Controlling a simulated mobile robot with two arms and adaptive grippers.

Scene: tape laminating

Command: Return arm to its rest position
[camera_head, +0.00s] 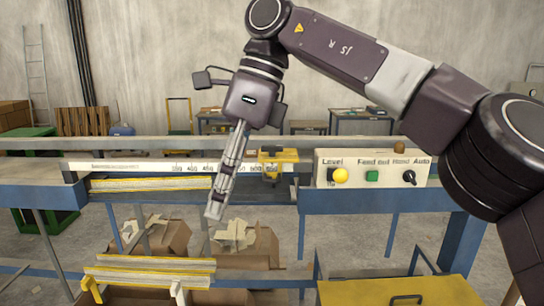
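My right arm (345,55) comes in from the upper right and bends down at its wrist. My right gripper (214,212) hangs down and slightly left in front of the blue machine frame. Its fingers are seen side-on as one narrow shape, so their opening cannot be told. I see nothing held at the tips. My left arm and gripper are not in view.
A yellow clamp-like part (277,157) sits on the white ruled rail (130,166). Cardboard boxes (172,236) lie below. A yellow box (400,292) is front right.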

